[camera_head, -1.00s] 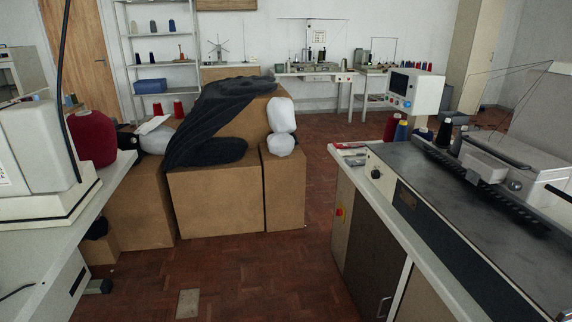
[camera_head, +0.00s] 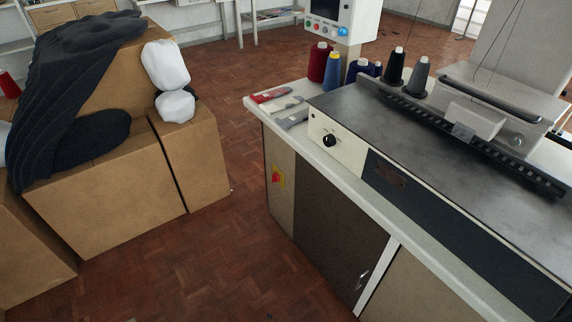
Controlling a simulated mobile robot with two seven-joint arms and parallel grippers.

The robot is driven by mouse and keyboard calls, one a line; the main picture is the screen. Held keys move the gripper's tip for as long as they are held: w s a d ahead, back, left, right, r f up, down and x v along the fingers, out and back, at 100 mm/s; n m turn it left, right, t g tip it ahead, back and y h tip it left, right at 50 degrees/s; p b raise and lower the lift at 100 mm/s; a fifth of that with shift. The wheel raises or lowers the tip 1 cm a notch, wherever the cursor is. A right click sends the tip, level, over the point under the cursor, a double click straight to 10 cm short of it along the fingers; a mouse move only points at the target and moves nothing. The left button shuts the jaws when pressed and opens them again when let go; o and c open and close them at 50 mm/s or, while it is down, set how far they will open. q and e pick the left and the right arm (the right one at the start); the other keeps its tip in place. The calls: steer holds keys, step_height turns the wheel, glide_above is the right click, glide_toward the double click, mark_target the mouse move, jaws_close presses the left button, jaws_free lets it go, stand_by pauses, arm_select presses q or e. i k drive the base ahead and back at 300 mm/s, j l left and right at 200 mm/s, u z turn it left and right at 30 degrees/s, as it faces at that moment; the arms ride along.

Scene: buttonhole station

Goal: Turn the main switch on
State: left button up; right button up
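A red rotary switch on a yellow plate (camera_head: 277,177) sits on the light side panel of the machine cabinet, near its left corner and below the worktop. It is small, so its exact position cannot be read. A black knob (camera_head: 329,140) is on the cream front panel of the machine (camera_head: 430,150) above the worktop. Neither of my grippers shows in the head view.
Cardboard boxes (camera_head: 195,165) with dark fabric (camera_head: 75,90) stand at the left. Red-brown floor (camera_head: 225,255) is free between them and the cabinet. Thread cones (camera_head: 332,70), small tools (camera_head: 275,97) and a control box (camera_head: 340,15) are on or above the worktop.

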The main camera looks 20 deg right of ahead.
mark_target(274, 177)
steer(key=i+j+z, duration=0.1)
steer(key=i+z, duration=0.3)
steer(key=i+j+z, duration=0.15)
steer(key=z, duration=0.3)
steer(key=i+j+z, duration=0.2)
steer(key=j+z, duration=0.2)
steer(key=i+j+z, duration=0.2)
steer(key=z, duration=0.25)
steer(key=j, duration=0.1)
